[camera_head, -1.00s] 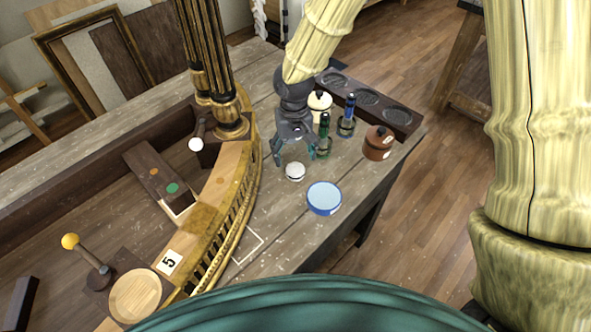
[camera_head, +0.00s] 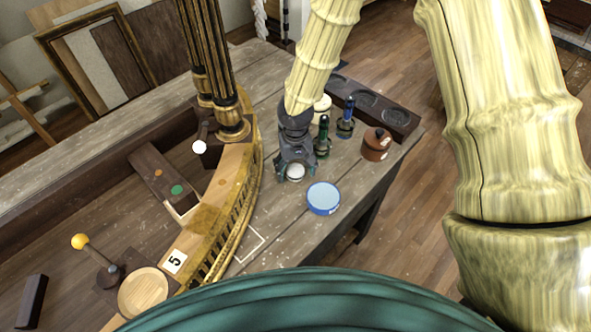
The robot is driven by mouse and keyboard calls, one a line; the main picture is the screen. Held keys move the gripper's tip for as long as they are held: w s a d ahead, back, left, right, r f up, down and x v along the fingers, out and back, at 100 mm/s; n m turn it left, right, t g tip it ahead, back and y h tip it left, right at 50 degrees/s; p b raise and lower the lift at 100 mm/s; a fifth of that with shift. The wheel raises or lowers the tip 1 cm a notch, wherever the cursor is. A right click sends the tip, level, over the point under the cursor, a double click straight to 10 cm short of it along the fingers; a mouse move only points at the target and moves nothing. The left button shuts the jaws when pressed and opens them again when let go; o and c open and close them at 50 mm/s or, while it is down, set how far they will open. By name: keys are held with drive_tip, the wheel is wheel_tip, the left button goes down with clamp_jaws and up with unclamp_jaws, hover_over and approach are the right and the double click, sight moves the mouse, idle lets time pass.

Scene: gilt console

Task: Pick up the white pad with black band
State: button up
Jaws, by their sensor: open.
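The white pad with black band (camera_head: 295,172) is a small round white piece on the grey wooden table, right of the gilt railing. My gripper (camera_head: 294,178) is down at the pad, with its open fingers on the left and right of it. The pad's top shows between the fingers; its band and lower sides are mostly hidden. I cannot tell whether the fingers touch it.
A blue round tin (camera_head: 323,198) stands close by at the lower right. Green (camera_head: 322,140) and blue (camera_head: 345,120) bottles, a cream pot (camera_head: 322,106) and a brown lidded pot (camera_head: 376,145) crowd behind and right. The gilt railing (camera_head: 236,215) borders the left.

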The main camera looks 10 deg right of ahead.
sight(296, 171)
drive_tip(key=shift+f, duration=0.2)
drive_tip(key=shift+c, duration=0.3)
drive_tip(key=c, duration=1)
drive_tip(key=shift+o, duration=0.2)
drive_tip(key=shift+r, duration=0.15)
drive_tip(key=shift+r+b, duration=0.45)
drive_tip(key=shift+r, duration=0.05)
drive_tip(key=shift+s+a+r+b, duration=0.1)
drive_tip(key=shift+s+r+b, duration=0.05)
drive_tip(key=shift+r+b, duration=0.35)
drive_tip(key=shift+s+r+b, duration=0.15)
drive_tip(key=shift+r+b, duration=0.1)
drive_tip(key=shift+r, duration=0.3)
drive_tip(key=s+a+b, duration=0.1)
drive_tip(key=s, duration=0.4)
drive_tip(key=s+a+r+b, duration=0.1)
drive_tip(key=s+b, duration=0.1)
drive_tip(key=s, duration=0.3)
drive_tip(key=s+a+b, duration=0.1)
drive_tip(key=s+b, duration=0.1)
drive_tip(key=s, duration=0.3)
drive_tip(key=shift+r, duration=0.35)
